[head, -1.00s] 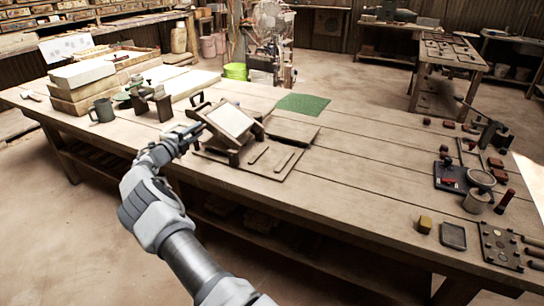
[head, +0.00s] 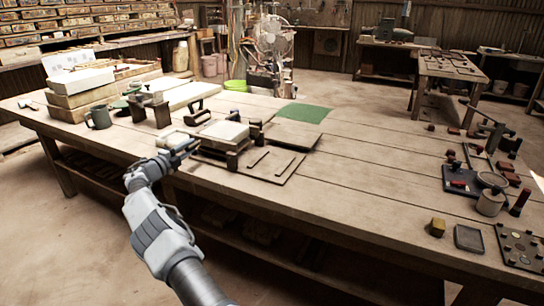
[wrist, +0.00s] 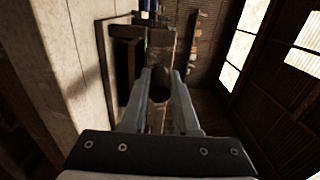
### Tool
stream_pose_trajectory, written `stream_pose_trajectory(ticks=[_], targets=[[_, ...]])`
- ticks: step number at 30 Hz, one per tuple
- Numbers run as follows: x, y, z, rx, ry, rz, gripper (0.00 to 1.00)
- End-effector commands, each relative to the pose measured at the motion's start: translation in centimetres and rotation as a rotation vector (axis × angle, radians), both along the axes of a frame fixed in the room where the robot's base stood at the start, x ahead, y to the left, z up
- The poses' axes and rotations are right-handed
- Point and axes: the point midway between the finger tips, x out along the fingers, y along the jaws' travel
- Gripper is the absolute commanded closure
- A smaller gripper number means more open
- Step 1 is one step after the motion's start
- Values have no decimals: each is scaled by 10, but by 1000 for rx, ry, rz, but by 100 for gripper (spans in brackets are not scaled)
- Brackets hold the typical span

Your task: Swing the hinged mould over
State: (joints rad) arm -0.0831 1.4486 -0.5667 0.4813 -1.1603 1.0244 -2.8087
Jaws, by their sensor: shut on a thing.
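The hinged mould (head: 223,131) is in the middle of the bench in the head view. Its pale face now looks close to level and faces up, with dark hinge blocks at its right side. My gripper (head: 187,149) is at the mould's left, near side. In the wrist view my gripper (wrist: 160,90) has its fingers closed on a dark, round-ended handle (wrist: 160,88). A small frame-like part with a pale inside (head: 172,139) shows just behind my gripper; how it joins the mould is unclear.
A dark-handled tool (head: 203,115) stands just behind the mould. A green mat (head: 304,113) lies behind. The bench right of the base plate is clear until several small tools.

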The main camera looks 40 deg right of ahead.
Motion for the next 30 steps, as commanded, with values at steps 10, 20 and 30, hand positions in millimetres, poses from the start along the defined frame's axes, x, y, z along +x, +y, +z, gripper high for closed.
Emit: stream_pose_trajectory(ticks=[10,20,30], targets=[[1,1,3,-1,-3,2,43],[-2,10,6,0,2,2,43],[-19,46,6,0,2,1,43]])
